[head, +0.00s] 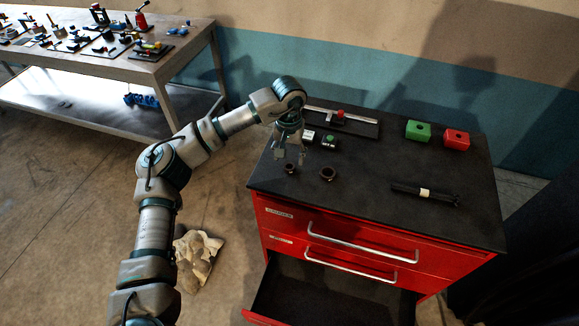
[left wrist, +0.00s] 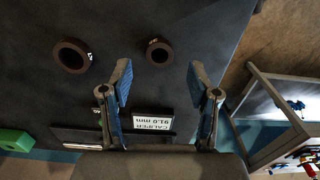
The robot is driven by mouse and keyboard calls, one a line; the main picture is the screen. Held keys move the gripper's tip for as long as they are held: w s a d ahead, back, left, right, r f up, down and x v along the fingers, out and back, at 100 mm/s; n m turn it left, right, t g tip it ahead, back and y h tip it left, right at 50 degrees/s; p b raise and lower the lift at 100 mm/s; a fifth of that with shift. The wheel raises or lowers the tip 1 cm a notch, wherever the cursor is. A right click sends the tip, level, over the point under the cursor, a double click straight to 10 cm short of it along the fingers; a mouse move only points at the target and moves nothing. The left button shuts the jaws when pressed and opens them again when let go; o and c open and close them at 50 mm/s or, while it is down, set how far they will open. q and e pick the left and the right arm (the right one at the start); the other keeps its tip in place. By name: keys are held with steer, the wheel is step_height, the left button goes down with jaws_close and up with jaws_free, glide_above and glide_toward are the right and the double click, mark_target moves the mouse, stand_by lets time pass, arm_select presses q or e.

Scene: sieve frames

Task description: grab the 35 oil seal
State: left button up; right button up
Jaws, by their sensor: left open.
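Two dark ring-shaped seals lie flat on the black top of the red cabinet. The smaller ring (head: 290,169) is on the left in the head view, and the larger ring (head: 327,179) is to its right. The left wrist view shows the smaller ring (left wrist: 148,54) ahead of the gap between my fingers and the larger ring (left wrist: 73,71) off to the left. Their small white labels are too small to read. My left gripper (head: 290,156) is open and empty, pointing down just above the smaller ring. It also shows in the left wrist view (left wrist: 160,82). My right gripper is not in view.
Green (head: 418,131) and red (head: 456,139) blocks stand at the back right. A dark rod (head: 408,190) with a white band lies to the right. The lower drawer (head: 330,294) is open.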

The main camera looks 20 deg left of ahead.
mark_target(289, 163)
arm_select(q)
step_height(289, 163, down, 4)
steer(key=shift+w+a+f+p, duration=0.1)
steer(key=shift+w+a+p, duration=0.05)
steer(key=shift+p, duration=0.15)
steer(key=shift+d, duration=0.2)
steer(key=c, duration=1)
steer(key=shift+c, duration=0.2)
